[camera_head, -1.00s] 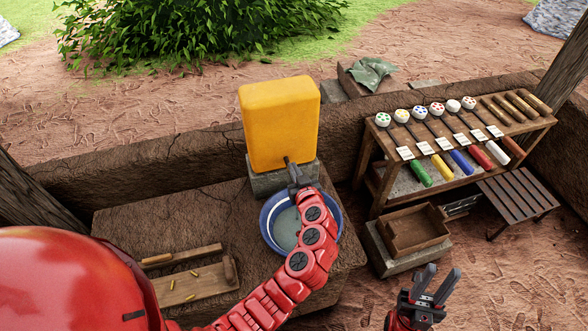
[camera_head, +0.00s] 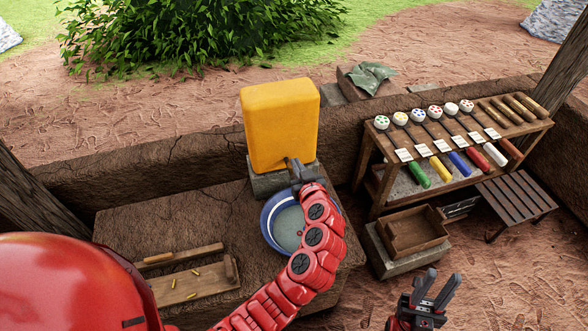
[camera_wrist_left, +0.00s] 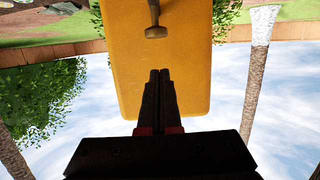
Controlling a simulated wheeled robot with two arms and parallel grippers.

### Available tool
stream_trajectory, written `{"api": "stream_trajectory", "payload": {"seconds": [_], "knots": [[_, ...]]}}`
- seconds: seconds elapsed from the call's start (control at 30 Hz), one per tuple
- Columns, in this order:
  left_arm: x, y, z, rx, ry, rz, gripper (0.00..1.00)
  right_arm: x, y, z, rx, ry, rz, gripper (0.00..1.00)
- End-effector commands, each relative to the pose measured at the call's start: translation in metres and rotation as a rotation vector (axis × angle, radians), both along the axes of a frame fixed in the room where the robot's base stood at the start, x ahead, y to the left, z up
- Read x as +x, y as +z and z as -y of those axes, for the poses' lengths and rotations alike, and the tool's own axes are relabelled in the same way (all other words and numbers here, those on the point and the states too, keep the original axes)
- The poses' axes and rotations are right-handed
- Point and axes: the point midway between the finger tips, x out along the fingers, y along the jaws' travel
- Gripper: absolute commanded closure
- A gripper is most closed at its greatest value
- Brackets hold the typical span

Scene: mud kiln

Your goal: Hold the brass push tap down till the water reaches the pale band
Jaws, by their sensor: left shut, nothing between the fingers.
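The tap (camera_head: 287,161) sticks out from the lower front of a yellow water container (camera_head: 279,125). In the left wrist view, its stem and round button (camera_wrist_left: 156,31) show. My left gripper (camera_head: 295,164) is shut and empty at the tap. In the wrist view, its fingertips (camera_wrist_left: 160,72) point toward the button with a gap in the picture, and I see no clear contact. A blue basin (camera_head: 267,232) stands below, partly hidden by my left arm. It holds greyish water (camera_head: 287,228); a paler strip shows on its inner wall. My right gripper (camera_head: 437,292) is open and empty, at the lower right.
The container stands on a grey block (camera_head: 268,184) on a mud ledge (camera_head: 130,230). A wooden tray (camera_head: 195,282) with small pieces lies left. A rack (camera_head: 375,190) with stamps and coloured handles, a wooden box (camera_head: 412,235) and a slatted stool (camera_head: 515,195) stand right.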

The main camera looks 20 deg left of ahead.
Motion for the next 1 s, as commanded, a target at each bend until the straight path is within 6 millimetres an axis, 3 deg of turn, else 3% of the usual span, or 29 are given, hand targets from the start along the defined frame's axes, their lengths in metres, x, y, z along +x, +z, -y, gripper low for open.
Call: {"api": "stream_trajectory", "payload": {"seconds": [0.2,0.4,1.0], "knots": [[-0.038,0.008,0.027,0.000,-0.005,0.004,1.00,0.000,-0.018,0.000,0.000,0.000,0.001,0.67],[-0.056,0.015,0.038,0.002,0.000,0.002,1.00,0.000,-0.022,0.000,0.000,0.000,0.000,0.67],[-0.060,0.017,0.040,0.002,0.002,0.001,1.00,0.000,-0.022,0.000,0.000,0.000,0.000,0.67]]}}
